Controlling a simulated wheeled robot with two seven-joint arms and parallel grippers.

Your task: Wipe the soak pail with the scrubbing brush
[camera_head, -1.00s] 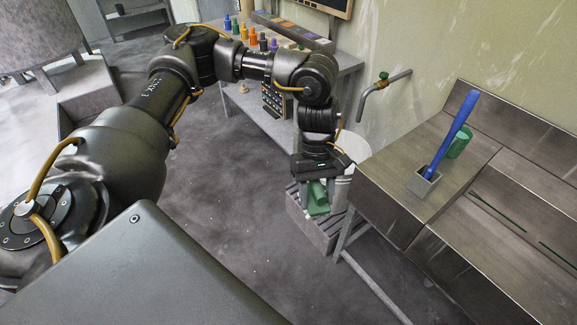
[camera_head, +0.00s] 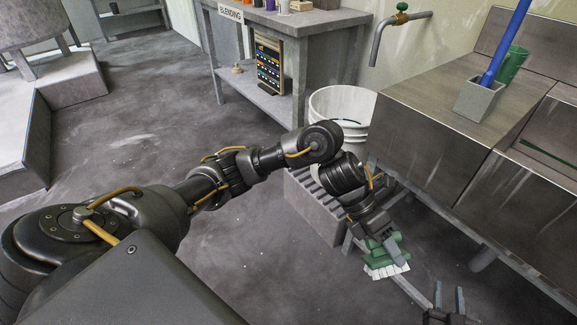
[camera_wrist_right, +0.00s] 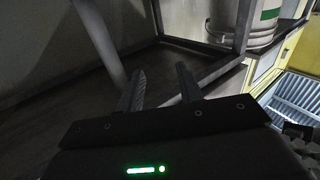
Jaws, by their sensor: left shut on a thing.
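The white soak pail (camera_head: 331,98) stands upright on a slatted grey stand (camera_head: 312,205) beside the metal counter. Its inside shows a small dark mark; my left arm hides its lower part. A white pail (camera_wrist_right: 262,22) with a green band shows at the top of the right wrist view. My left gripper (camera_head: 382,245) is shut on the green scrubbing brush (camera_head: 392,252), whose white bristles face down. It holds the brush in front of the stand, apart from the pail. My right gripper (camera_head: 446,302) is open and empty at the bottom edge; its parted fingers also show in the wrist view (camera_wrist_right: 160,88).
The metal counter (camera_head: 440,135) on the right carries a grey holder (camera_head: 479,100) with a blue-handled tool and a green cup (camera_head: 512,64). A tap (camera_head: 392,30) sticks out from the wall. A workbench (camera_head: 290,22) labelled BLENDING stands behind. The floor at left is clear.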

